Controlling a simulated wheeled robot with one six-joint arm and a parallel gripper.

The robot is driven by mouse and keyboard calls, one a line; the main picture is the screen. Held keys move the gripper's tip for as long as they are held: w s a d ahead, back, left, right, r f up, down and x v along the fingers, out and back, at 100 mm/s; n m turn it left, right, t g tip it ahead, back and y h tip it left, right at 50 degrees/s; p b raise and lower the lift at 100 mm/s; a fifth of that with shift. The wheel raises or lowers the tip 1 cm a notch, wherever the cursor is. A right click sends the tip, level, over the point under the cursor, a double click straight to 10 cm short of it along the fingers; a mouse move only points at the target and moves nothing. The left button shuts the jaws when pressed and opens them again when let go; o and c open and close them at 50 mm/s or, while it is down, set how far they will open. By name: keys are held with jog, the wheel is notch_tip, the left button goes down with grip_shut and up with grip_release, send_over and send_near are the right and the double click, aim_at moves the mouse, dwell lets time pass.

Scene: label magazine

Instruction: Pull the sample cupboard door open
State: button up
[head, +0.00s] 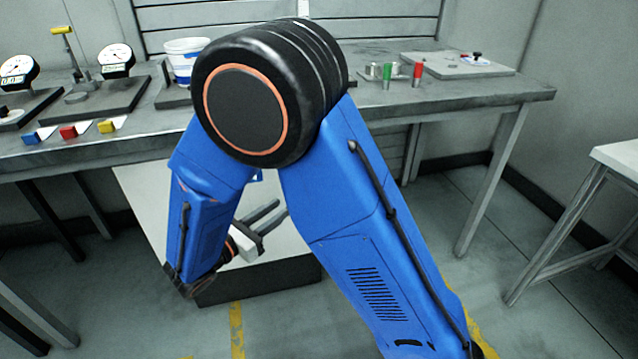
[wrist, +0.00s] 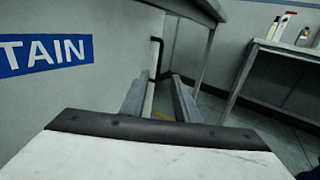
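The sample cupboard (head: 145,195) is a pale box on a dark base under the workbench, partly hidden by my arm in the head view. In the wrist view its flat pale front (wrist: 70,95) fills the left side, with a blue label reading "TAIN" (wrist: 45,52). The door looks shut, though its seams are hard to see. A dark upright bar handle (wrist: 157,45) stands at the right edge of the front. My gripper (head: 281,210) is in front of the cupboard. Its two fingers (wrist: 160,84) are apart and empty, with the handle ahead of and between them in the picture.
A bench leg (head: 490,185) stands to the right. A white side table (head: 620,160) is at far right. Floor between them is clear.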

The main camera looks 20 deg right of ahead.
jog(key=x, duration=1.5)
jog(key=shift+w+d, duration=0.2)
jog(key=shift+d, duration=0.15)
grip_shut()
